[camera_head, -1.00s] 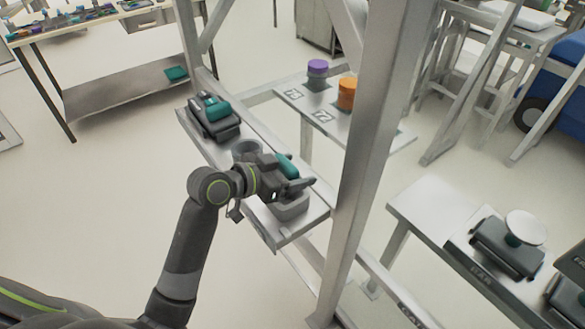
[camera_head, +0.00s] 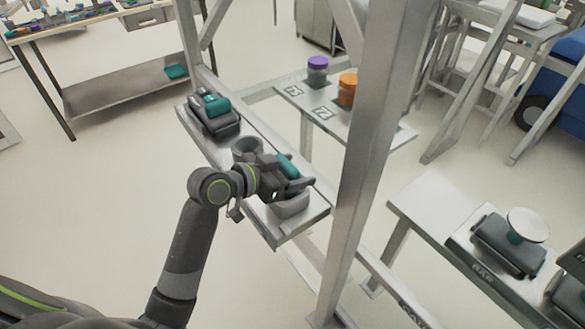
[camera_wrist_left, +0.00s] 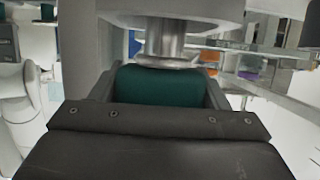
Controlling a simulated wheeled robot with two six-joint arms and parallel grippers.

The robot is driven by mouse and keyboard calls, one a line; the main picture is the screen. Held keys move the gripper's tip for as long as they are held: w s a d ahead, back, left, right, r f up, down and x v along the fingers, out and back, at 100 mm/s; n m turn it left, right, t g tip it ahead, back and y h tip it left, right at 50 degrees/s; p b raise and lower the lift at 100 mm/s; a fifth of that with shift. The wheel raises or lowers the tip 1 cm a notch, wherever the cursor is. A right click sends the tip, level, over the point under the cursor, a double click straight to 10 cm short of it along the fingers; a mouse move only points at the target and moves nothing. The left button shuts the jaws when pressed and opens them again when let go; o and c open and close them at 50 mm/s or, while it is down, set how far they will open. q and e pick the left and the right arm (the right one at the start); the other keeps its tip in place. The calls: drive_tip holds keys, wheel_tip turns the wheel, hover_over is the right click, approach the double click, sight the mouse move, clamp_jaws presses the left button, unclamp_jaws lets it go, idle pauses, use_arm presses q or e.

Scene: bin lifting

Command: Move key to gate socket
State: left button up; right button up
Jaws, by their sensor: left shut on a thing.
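My left gripper (camera_head: 294,178) is shut on a teal handle (camera_head: 286,166), which I take to be the key, over the near end of a narrow metal shelf (camera_head: 275,232). In the left wrist view the teal handle (camera_wrist_left: 160,87) sits between the dark jaws, with a metal stem (camera_wrist_left: 165,42) and a wide grey disc beyond it. A grey rounded piece (camera_head: 291,206) shows just below the gripper. The gripper hides whether it touches the shelf. I cannot tell which part is the gate socket. My right gripper is not in view.
A dark device with a teal part (camera_head: 215,118) stands at the shelf's far end. A grey upright post (camera_head: 362,170) rises right of the gripper. Purple-lidded (camera_head: 317,68) and orange (camera_head: 348,90) jars stand behind. A bench labelled BAR (camera_head: 425,205) holds a dark block with a white disc.

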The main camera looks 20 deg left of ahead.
use_arm(q)
drive_tip(key=shift+f+b, duration=0.45)
drive_tip(key=shift+f, duration=0.25)
idle(0.4)
drive_tip(key=o, duration=1.2)
drive_tip(key=shift+o, duration=0.6)
wheel_tip(320, 180, up, 9)
drive_tip(key=p, duration=0.8)
drive_tip(key=shift+p, duration=0.3)
